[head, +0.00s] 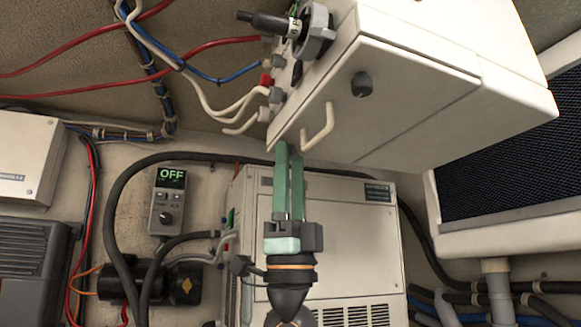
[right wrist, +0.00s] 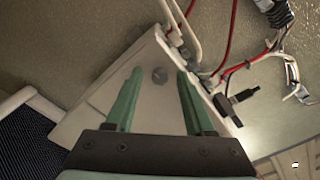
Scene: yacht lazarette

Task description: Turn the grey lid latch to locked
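The grey lid latch (head: 362,85) is a small dark knob on the face of a white box (head: 420,105) at the upper right of the head view. It also shows in the right wrist view (right wrist: 159,76), framed between my green fingers with a gap on both sides. The exact angle of the latch is hard to read. My right gripper (head: 289,150) is open and empty. In the head view its tips are at the box's lower edge, below and left of the latch, apart from it. My left gripper is in neither view.
A pale bar handle (head: 318,126) sticks out of the box face between my right gripper and the latch. Cables and a dark plug (head: 268,22) crowd the box's left side. A control panel reading OFF (head: 167,200) and a beige unit (head: 345,235) stand below.

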